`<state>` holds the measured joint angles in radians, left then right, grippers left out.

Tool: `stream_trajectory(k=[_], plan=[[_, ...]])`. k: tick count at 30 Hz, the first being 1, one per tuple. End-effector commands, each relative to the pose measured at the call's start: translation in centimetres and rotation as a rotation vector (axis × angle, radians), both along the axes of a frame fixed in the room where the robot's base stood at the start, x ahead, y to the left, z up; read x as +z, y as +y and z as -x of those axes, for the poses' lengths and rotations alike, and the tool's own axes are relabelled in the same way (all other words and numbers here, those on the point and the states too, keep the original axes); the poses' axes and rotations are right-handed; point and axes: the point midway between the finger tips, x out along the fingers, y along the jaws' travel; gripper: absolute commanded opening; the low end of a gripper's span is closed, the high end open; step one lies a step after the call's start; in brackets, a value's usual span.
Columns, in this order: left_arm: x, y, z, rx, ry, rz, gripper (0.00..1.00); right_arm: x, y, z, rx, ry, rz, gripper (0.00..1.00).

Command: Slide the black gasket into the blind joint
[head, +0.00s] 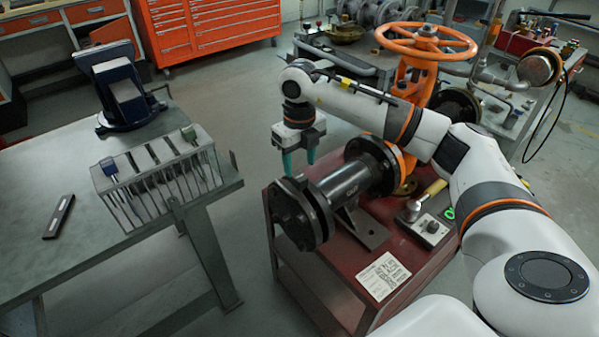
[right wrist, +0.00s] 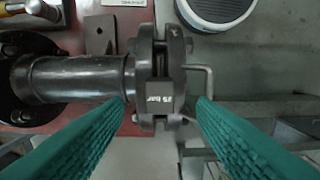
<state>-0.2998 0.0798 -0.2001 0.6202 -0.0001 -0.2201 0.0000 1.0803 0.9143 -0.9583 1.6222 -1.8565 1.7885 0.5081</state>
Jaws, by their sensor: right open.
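The blind joint (head: 300,214) is a pair of dark flanges at the near end of a black pipe, on a red cart. My right gripper (head: 298,162), with teal fingers, points down just above and behind this joint. In the right wrist view its open fingers (right wrist: 165,100) lie either side of the joint (right wrist: 174,52), with nothing held. A dark tab with pale lettering (right wrist: 160,97) sits at the seam between the flanges; it looks like the gasket's tab, but the ring itself is hidden. My left gripper is not in view.
A slotted rack (head: 150,183) with blue and green tabs stands on the left bench (head: 60,275), near a vise (head: 122,92). An orange handwheel (head: 425,40) rises behind my right arm. A tool and a small box (head: 430,228) lie on the cart. Floor between bench and cart is clear.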

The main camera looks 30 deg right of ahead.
Motion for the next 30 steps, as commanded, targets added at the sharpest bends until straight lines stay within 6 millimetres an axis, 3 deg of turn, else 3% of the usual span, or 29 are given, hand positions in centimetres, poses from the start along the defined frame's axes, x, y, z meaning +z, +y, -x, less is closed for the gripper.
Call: stream_trajectory(k=[6,12,30], plan=[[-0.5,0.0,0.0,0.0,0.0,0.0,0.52,4.6,0.0,-0.1,0.002,-0.004,-0.001,0.52],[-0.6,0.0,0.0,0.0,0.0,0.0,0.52,7.0,0.0,0.0,0.001,-0.002,-0.001,0.52],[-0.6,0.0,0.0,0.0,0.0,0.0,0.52,7.4,0.0,0.0,0.001,0.0,0.0,0.52]])
